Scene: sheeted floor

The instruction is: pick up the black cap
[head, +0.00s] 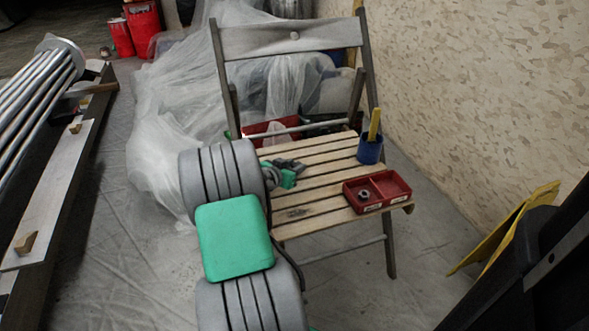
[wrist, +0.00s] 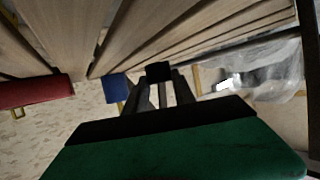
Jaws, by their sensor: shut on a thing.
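The black cap (wrist: 158,72) is a small dark block between my fingertips in the wrist view. My gripper (wrist: 160,86) is shut on it. In the head view my gripper (head: 298,165) is over the left part of the wooden chair's slatted seat (head: 325,150). The cap cannot be told apart from the dark fingers there. The wrist view shows the slats upside down, with a gap between them and the cap.
A red two-part tray (head: 396,184) with a metal nut (head: 364,195) in its left part stands at the seat's front right. A blue cup (head: 370,150) holding a yellow item stands behind it. The chair's backrest (head: 290,38) rises behind; a patterned wall (head: 480,100) is at right.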

